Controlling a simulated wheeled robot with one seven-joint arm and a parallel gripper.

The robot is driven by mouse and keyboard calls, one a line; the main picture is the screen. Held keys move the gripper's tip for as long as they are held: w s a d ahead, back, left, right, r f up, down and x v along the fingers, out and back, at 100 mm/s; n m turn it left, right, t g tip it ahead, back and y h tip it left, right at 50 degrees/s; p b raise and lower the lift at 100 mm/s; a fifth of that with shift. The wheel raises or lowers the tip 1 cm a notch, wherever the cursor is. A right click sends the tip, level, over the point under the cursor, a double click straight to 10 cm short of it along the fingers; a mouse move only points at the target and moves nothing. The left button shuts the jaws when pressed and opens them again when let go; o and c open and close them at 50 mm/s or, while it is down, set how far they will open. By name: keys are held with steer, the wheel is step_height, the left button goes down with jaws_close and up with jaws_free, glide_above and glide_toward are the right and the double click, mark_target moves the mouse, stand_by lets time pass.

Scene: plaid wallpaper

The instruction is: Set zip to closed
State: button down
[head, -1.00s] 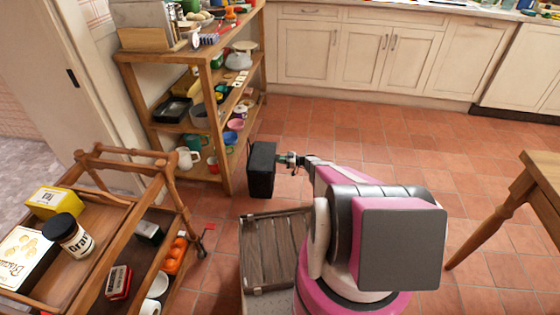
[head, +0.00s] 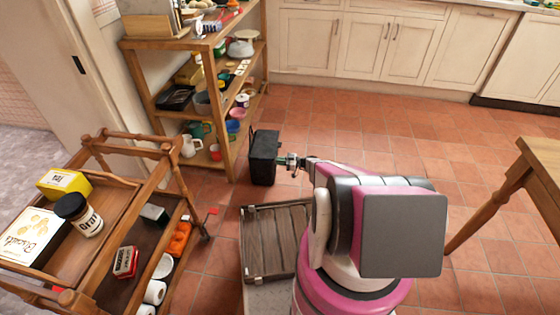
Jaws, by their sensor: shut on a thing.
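A black, box-shaped thing (head: 263,166), which looks like a bag or case, stands upright near the shelf's right front leg. No zip can be made out on it at this size, so whether it is open or closed cannot be told. My gripper (head: 283,161) is at its right side, at the end of my pink and grey arm. The gripper is shut and touches the black thing, on or close to its right edge. The exact part between the fingers is too small to see.
A wooden shelf (head: 229,118) with crockery stands just behind and left of the black thing. A wooden trolley (head: 110,142) with food packs is at the left. A slatted wooden crate (head: 270,242) is nearer me. A table (head: 532,165) is at the right. The tiled floor between is clear.

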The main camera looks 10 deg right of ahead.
steer(key=c, duration=1.3)
jaws_free()
steer(key=shift+o, duration=0.2)
steer(key=v, duration=1)
steer(key=shift+d, duration=0.35)
steer(key=shift+s, duration=0.1)
